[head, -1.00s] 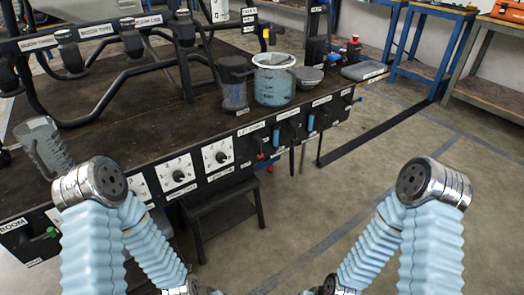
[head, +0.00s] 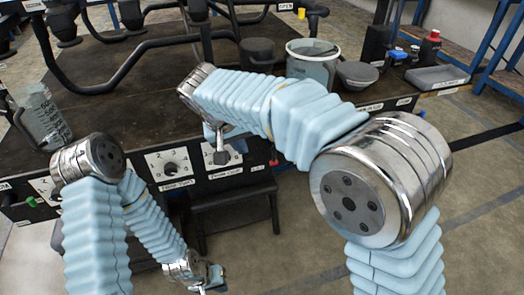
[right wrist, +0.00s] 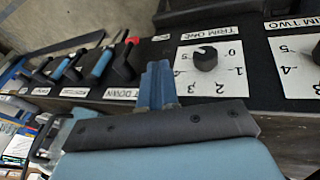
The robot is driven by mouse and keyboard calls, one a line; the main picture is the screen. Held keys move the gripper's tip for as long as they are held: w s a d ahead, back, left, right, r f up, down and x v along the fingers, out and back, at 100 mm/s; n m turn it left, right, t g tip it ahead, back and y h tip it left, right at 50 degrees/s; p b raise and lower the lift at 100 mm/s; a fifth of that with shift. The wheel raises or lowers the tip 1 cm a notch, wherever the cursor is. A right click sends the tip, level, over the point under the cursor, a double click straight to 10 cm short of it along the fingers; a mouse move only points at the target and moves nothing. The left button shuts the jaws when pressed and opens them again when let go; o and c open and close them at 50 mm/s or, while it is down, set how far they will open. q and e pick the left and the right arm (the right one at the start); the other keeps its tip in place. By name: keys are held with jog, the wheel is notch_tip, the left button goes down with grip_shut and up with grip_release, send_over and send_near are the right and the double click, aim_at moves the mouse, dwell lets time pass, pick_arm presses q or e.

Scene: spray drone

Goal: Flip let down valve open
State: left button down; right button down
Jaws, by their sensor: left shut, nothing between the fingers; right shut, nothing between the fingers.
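The let down valve is a dark lever with a red tip. In the right wrist view the let down valve (right wrist: 122,66) is left of my right gripper, by the partly covered "DOWN" label (right wrist: 120,93). In the head view, only its red part (head: 274,160) shows beneath my right forearm. My right gripper (right wrist: 160,84) has its blue fingers shut and empty, in front of the panel between the valve and the trim one dial; they look apart from the valve. It also shows in the head view (head: 211,134). My left gripper (head: 208,280) is shut, low in front of the panel.
The trim one dial (right wrist: 205,58) is right of my right fingers, with the trim two dial (right wrist: 310,52) beyond. Several black and blue levers (right wrist: 70,68) line the panel. A measuring jug (head: 43,118) and a clear bucket (head: 312,62) stand on the bench.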

jog(key=v, duration=0.2)
jog(key=shift+w+r, duration=0.2)
jog(key=shift+r, duration=0.25)
jog(key=shift+f, duration=0.1)
jog(key=b+x, duration=0.1)
jog(key=x, duration=0.9)
jog(key=shift+w+d, duration=0.1)
jog(key=shift+d, duration=0.05)
jog(key=shift+w+d+f+b, duration=0.1)
jog(key=shift+d+f+b, duration=0.15)
jog(key=shift+d, duration=0.3)
jog(key=shift+w+d+f+b, duration=0.1)
jog(key=shift+d+f, duration=0.3)
jog(key=shift+d, duration=0.1)
jog(key=shift+w+d+f, duration=0.15)
jog(key=shift+d+f, duration=0.2)
jog(key=shift+d, duration=0.2)
